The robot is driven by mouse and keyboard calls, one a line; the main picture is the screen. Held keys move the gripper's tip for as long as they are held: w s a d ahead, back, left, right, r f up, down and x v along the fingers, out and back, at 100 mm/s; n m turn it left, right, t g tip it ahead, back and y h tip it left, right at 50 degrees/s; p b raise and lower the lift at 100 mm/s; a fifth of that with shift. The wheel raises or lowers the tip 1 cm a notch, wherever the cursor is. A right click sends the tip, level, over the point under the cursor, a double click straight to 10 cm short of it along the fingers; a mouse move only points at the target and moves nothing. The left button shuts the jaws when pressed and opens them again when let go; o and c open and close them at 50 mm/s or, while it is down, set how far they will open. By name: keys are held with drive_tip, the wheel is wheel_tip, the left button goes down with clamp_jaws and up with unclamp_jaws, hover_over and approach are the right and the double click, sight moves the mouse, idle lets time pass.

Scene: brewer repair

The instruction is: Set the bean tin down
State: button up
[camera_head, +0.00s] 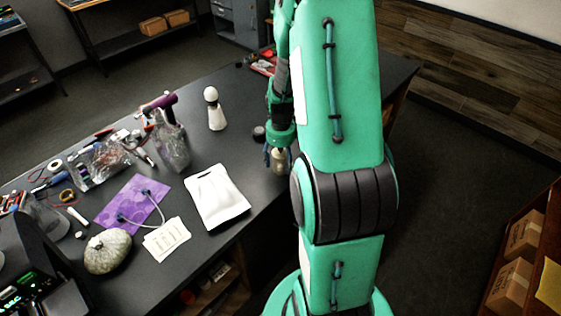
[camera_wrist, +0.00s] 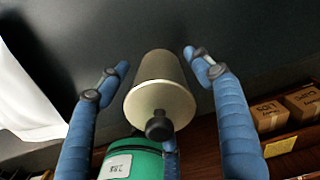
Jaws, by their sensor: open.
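The bean tin (camera_wrist: 158,100) is a tan cylinder with a pale lid and a black knob, seen in the wrist view. It appears to stand on the dark table top, though its base contact is hard to make out. My gripper (camera_wrist: 156,60) is open, with blue fingers on both sides of the tin and visible gaps between them and it. In the head view the tin (camera_head: 279,162) shows just below my gripper (camera_head: 277,154), near the table's front edge and partly hidden by my arm.
A purple mat (camera_head: 131,204) and a grey-green gourd (camera_head: 107,251) lie farther left.

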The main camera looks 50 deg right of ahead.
wheel_tip(320, 180, up, 12)
drive_tip(key=shift+r+p, duration=0.15)
drive_tip(key=shift+p, duration=0.65)
idle(0.4)
drive_tip(key=shift+w+a+r, duration=0.1)
drive_tip(key=shift+a+r, duration=0.1)
drive_tip(key=shift+r, duration=0.05)
drive_tip(key=s+a+r+n+t, duration=0.2)
drive_tip(key=a+r+n, duration=1.35)
drive_tip(key=a, duration=0.25)
drive_tip(key=s+a+r+n+t, duration=0.1)
drive_tip(key=s+a+r+n, duration=0.3)
drive_tip(key=s+a+n, duration=0.2)
drive_tip(key=s+a+r+n+t, duration=0.2)
drive_tip(key=s+a+r+n, duration=0.3)
drive_tip(key=a+n, duration=0.5)
drive_tip(key=shift+s+n+t, duration=0.3)
drive_tip(key=shift+s+n, duration=0.15)
drive_tip(key=shift+s, duration=0.8)
